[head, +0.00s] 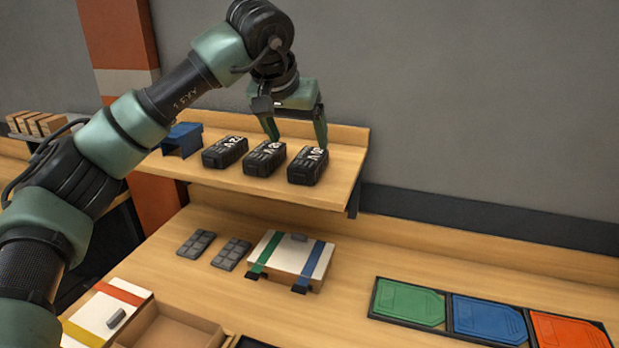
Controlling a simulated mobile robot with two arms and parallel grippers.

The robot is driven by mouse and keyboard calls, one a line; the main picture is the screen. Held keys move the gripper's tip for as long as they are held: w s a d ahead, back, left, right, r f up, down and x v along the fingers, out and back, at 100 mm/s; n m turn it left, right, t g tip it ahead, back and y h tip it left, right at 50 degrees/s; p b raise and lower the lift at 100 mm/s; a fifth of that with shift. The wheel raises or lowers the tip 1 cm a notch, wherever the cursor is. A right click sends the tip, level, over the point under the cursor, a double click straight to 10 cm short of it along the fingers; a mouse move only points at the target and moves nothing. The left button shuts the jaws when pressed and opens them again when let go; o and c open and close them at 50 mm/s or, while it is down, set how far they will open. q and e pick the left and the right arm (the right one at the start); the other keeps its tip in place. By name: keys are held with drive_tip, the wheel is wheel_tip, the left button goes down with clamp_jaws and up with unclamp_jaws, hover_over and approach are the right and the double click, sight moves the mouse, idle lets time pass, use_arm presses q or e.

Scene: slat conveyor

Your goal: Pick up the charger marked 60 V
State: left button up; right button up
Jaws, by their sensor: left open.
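Three black box-shaped chargers with white markings stand in a row on the raised wooden shelf: a left one (225,152), a middle one (264,159) and a right one (308,166). Each marking ends in what looks like a V, but the numbers are too small and skewed to read surely, so I cannot tell which is 60 V. My left gripper (297,138) is open and empty, pointing down over the shelf. Its fingers are spread, one by the middle charger and one by the right charger's far side. I cannot tell whether they touch anything. My right gripper is out of view.
A blue stand (182,140) is left of the chargers. The shelf (345,165) has a raised back edge. Below are grey keypad-like blocks (196,244), a white strapped box (291,254), an open carton (170,330) and coloured panels (409,303). The shelf's right end is clear.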

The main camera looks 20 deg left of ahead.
sight(308, 158)
use_arm(q)
drive_tip(key=shift+w+f+b, duration=0.15)
drive_tip(key=shift+f+b, duration=0.15)
drive_tip(key=shift+f, duration=0.45)
drive_tip(key=shift+p+x, duration=0.45)
drive_tip(key=shift+x, duration=0.6)
drive_tip(key=p+x, duration=0.1)
drive_tip(key=x, duration=0.2)
drive_tip(key=p+x, duration=0.1)
drive_tip(key=x, duration=0.1)
drive_tip(key=shift+w+d+f+p, duration=0.1)
drive_tip(key=shift+w+d+p, duration=0.2)
drive_tip(key=shift+w+p, duration=0.1)
clamp_jaws()
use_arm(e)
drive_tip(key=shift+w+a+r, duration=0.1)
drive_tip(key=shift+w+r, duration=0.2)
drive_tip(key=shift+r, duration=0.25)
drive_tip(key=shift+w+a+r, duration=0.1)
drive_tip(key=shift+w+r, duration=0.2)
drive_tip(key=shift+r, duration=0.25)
